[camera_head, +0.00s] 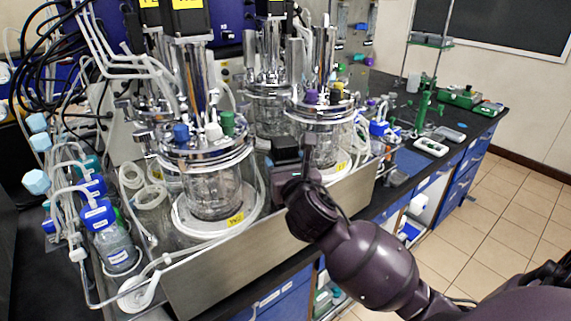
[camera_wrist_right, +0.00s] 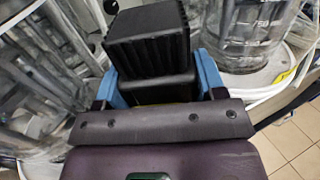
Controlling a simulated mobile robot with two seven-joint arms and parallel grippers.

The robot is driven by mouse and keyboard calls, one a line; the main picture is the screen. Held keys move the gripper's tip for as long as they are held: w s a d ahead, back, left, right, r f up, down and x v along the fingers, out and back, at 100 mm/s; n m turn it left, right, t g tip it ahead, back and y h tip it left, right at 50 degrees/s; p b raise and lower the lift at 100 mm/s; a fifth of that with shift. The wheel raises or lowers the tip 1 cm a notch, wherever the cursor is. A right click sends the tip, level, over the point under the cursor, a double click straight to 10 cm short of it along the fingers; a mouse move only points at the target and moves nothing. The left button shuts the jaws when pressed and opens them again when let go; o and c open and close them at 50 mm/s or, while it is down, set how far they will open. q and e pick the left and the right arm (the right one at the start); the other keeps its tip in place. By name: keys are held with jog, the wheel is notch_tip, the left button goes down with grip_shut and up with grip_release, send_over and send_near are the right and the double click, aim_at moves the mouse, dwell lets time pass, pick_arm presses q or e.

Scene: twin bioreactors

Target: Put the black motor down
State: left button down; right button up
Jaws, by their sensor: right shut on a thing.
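The black motor (camera_wrist_right: 148,40) is a ribbed black block that fills the upper middle of the right wrist view. My right gripper (camera_wrist_right: 160,82) is shut on it, with a blue finger on each side. The motor shows there as a small dark block (camera_head: 286,150) at the gripper's tip. It is held up, and I cannot tell whether it touches anything. My left gripper is not in view.
A glass bioreactor vessel (camera_head: 215,185) stands left of the gripper, and another (camera_head: 318,125) stands behind it to the right. Other black motors (camera_head: 190,22) with yellow labels sit on top at the left. Tubing and bottles (camera_head: 112,245) crowd the left. Small items cover the bench at right.

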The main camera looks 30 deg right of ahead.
jog(key=o, duration=1.6)
jog(key=shift+r, duration=0.1)
